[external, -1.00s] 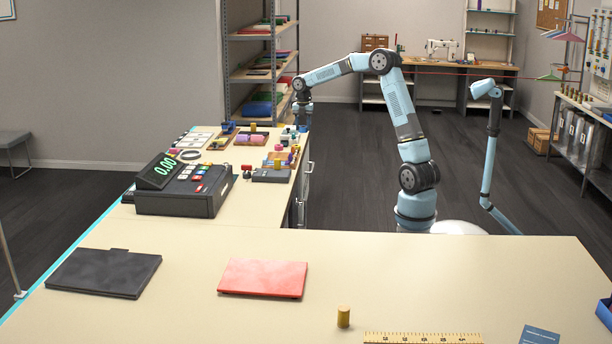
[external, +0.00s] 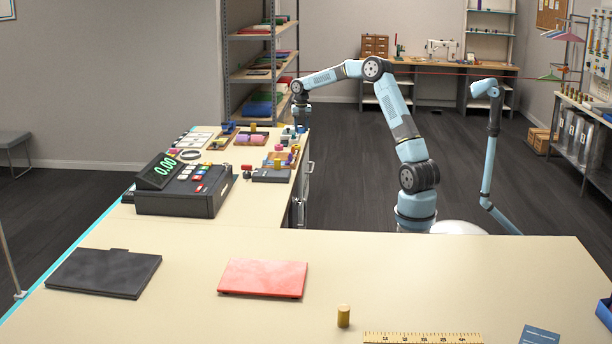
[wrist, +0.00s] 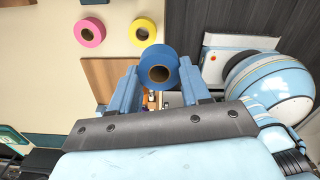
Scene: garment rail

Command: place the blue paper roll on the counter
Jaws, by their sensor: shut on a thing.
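The blue paper roll (wrist: 158,62) sits between the two fingers of my gripper (wrist: 158,82) in the wrist view, its brown core facing the camera. The fingers are shut on it from both sides. In the external view my gripper (external: 301,119) points down at the far right corner of the counter's back arm; the roll is too small to make out there. The beige counter (external: 420,265) also shows in the wrist view (wrist: 30,55). I cannot tell whether the roll touches the counter.
A pink roll (wrist: 80,33) and a yellow roll (wrist: 133,32) lie near the blue one, beside a brown board (wrist: 100,75). A cash register (external: 185,187) and several small items crowd the back counter. The front counter has wide free room around a red folder (external: 262,278).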

